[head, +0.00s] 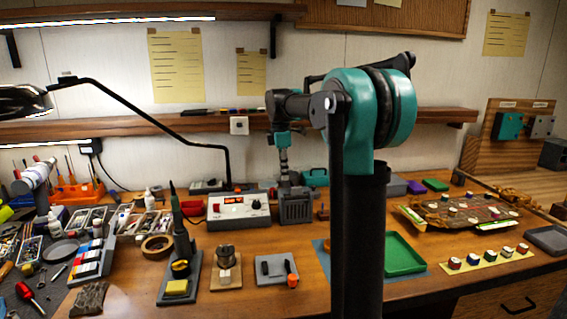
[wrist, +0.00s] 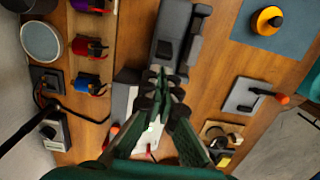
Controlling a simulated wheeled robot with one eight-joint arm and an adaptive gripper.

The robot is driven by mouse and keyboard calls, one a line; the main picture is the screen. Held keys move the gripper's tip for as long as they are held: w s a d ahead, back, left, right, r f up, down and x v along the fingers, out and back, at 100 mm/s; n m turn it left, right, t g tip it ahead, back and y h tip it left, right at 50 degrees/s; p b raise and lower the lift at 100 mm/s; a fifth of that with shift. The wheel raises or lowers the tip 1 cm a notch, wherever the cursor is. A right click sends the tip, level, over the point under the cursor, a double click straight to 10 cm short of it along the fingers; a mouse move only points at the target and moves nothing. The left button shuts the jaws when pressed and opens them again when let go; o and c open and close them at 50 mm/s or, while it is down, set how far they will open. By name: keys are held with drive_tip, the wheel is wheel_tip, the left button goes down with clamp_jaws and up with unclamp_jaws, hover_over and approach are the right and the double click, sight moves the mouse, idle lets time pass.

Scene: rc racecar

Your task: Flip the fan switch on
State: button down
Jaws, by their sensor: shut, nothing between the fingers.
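My gripper (wrist: 160,82) points down with its green fingers together and nothing between them. In the head view my gripper (head: 284,172) is above or just behind a grey box-shaped device (head: 296,208) at the back middle of the bench. In the wrist view this grey device (wrist: 178,30) lies just beyond the fingertips and has a dark, switch-like part (wrist: 165,48) on it. I cannot tell whether that part is the fan switch, or whether the fingertips touch the device. No label for a fan is readable.
A white station with a red display (head: 238,209) stands left of the grey device. In front are a soldering iron stand (head: 180,270) and a grey tray (head: 276,270). A green tray (head: 404,255) lies right. A wall shelf (head: 190,127) runs behind my arm.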

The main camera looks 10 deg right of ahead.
sight(290, 181)
drive_tip(key=shift+d+f, duration=0.1)
drive_tip(key=shift+f, duration=1.15)
drive_tip(key=shift+d+r+y, duration=0.25)
drive_tip(key=shift+d+y, duration=0.1)
drive_tip(key=shift+y, duration=0.45)
drive_tip(key=shift+d+r+y, duration=0.1)
drive_tip(key=shift+d+y, duration=0.2)
drive_tip(key=shift+y, duration=0.2)
drive_tip(key=y, duration=0.1)
drive_tip(key=d+y, duration=0.1)
drive_tip(key=y, duration=0.1)
drive_tip(key=shift+d+r, duration=0.15)
drive_tip(key=shift+d, duration=0.15)
drive_tip(key=shift+r, duration=0.15)
drive_tip(key=shift+r, duration=0.7)
drive_tip(key=shift+r, duration=0.15)
